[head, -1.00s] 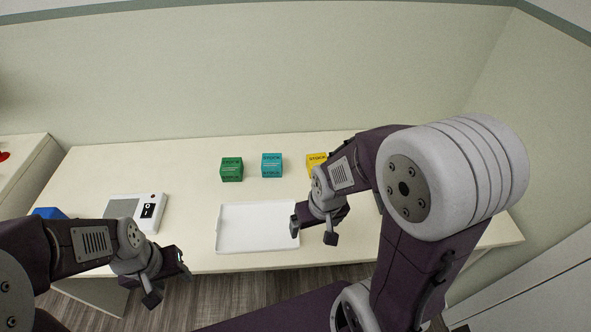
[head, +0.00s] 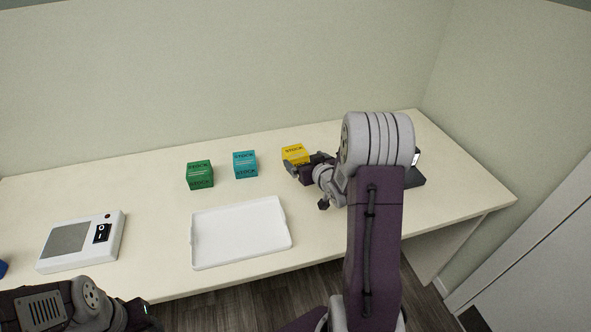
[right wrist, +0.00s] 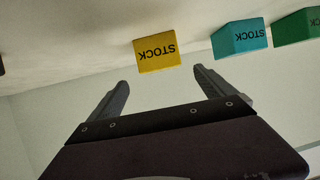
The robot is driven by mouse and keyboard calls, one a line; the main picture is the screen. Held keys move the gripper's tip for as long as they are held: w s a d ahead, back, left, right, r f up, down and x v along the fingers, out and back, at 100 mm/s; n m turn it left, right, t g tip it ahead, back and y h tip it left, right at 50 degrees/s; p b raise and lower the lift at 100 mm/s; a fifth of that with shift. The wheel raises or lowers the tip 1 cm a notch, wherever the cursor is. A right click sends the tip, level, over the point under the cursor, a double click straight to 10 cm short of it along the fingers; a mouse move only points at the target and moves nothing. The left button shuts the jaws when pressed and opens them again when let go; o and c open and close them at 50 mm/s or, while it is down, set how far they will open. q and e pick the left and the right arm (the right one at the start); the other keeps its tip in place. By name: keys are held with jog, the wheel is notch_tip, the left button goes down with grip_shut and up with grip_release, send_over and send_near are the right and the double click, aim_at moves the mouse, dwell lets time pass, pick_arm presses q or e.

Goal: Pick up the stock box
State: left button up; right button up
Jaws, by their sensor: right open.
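Three stock boxes stand in a row on the counter: a green one (head: 200,175), a teal one (head: 245,164) and a yellow one (head: 295,153). My right gripper (head: 306,187) is at the near side of the yellow box in the head view. In the right wrist view its jaws (right wrist: 160,84) are open and empty, and the yellow box (right wrist: 157,55) is just beyond the fingertips, between their lines. The teal box (right wrist: 239,39) and green box (right wrist: 297,27) are off to the right there. My left gripper (head: 140,314) is low at the left, its fingers mostly unclear.
A white tray (head: 240,233) lies on the counter in front of the boxes. A scale-like device with a switch (head: 82,242) is at the left. A dark object (head: 416,170) is partly hidden behind my right arm. Walls bound the counter behind and right.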

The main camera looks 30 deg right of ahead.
aim_at(297, 154)
jog(key=shift+w+r, duration=0.1)
jog(key=x, duration=0.3)
jog(key=shift+w+a, duration=0.1)
jog(key=shift+w, duration=0.1)
jog(key=b+x, duration=0.1)
jog(key=x, duration=0.4)
jog(key=shift+w+f, duration=0.2)
jog(key=shift+r, duration=0.1)
